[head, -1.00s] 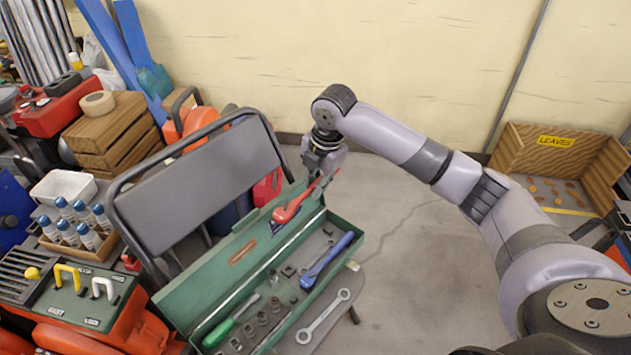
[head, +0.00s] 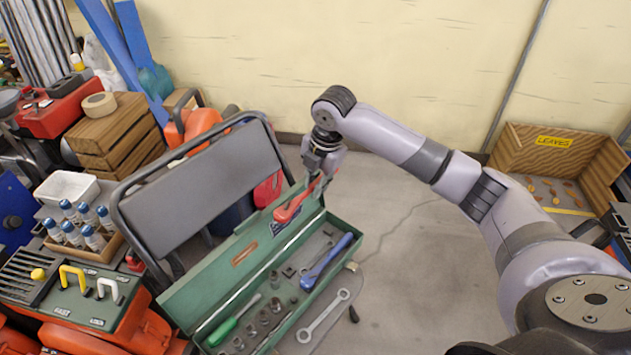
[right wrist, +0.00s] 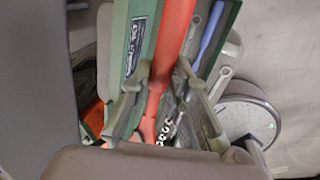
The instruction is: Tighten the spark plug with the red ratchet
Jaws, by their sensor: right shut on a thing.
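The red ratchet (head: 292,208) is at the far right end of the open green toolbox (head: 186,291). My right gripper (head: 318,174) reaches down to its upper end. In the right wrist view the ratchet (right wrist: 175,38) runs between the two fingers of my right gripper (right wrist: 165,88), which are shut on it. The head view does not show clearly whether the ratchet is clear of the toolbox or touches its lid or rim. I cannot make out a spark plug in either view. My left gripper is not in view.
In the toolbox lie a blue-handled ratchet (head: 326,262), a green screwdriver (head: 222,332) and several sockets. A wrench (head: 323,316) lies beside it. A grey chair back (head: 205,192) stands close behind. The floor (head: 420,270) to the right is clear.

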